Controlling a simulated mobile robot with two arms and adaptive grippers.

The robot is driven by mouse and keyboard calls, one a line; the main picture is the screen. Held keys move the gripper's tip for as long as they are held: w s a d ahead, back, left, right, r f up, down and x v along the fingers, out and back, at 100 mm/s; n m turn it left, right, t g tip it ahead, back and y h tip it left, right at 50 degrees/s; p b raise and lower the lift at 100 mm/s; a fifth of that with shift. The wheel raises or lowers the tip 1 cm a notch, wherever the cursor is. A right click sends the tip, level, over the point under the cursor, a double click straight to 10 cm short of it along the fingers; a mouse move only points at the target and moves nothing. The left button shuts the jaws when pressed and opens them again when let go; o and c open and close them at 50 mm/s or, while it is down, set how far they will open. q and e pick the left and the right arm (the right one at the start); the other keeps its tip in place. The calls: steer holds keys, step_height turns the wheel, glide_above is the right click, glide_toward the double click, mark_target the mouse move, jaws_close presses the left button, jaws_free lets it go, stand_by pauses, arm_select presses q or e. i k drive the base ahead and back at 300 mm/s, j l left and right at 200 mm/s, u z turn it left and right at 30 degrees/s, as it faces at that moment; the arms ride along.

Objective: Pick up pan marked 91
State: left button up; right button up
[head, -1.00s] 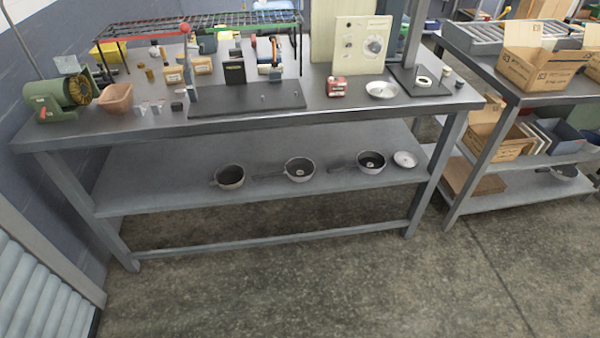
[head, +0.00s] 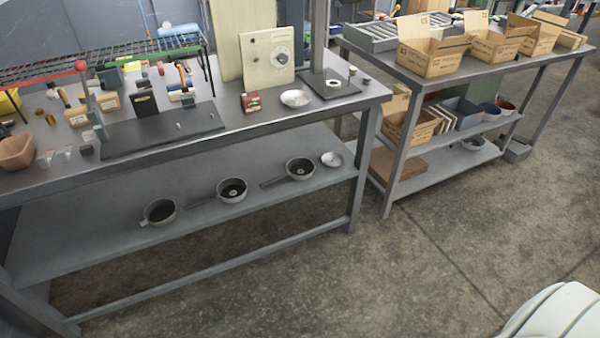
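Three dark-inside pans with handles stand in a row on the lower shelf of the workbench: a left pan (head: 159,212), a middle pan (head: 231,190) and a right pan (head: 299,169). The handles of the middle and right pans point left. Each of those two has a small pale mark inside, too small to read, so I cannot tell which pan is marked 91. A shallow metal dish or lid (head: 331,159) lies at the right end of the row. Neither of my grippers is in view.
The workbench top (head: 60,180) carries a wire rack, tools, a red box (head: 251,102) and a metal dish (head: 296,98). A second table (head: 385,60) with cardboard boxes stands to the right. Open concrete floor (head: 390,270) lies in front. A white rounded shape (head: 555,315) shows at bottom right.

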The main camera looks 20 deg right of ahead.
mark_target(299, 168)
steer(key=i+l+z, duration=0.2)
steer(key=l, duration=0.2)
steer(key=i+l+z, duration=0.15)
steer(key=l, duration=0.25)
steer(key=i+l+z, duration=0.2)
steer(key=i+l, duration=0.15)
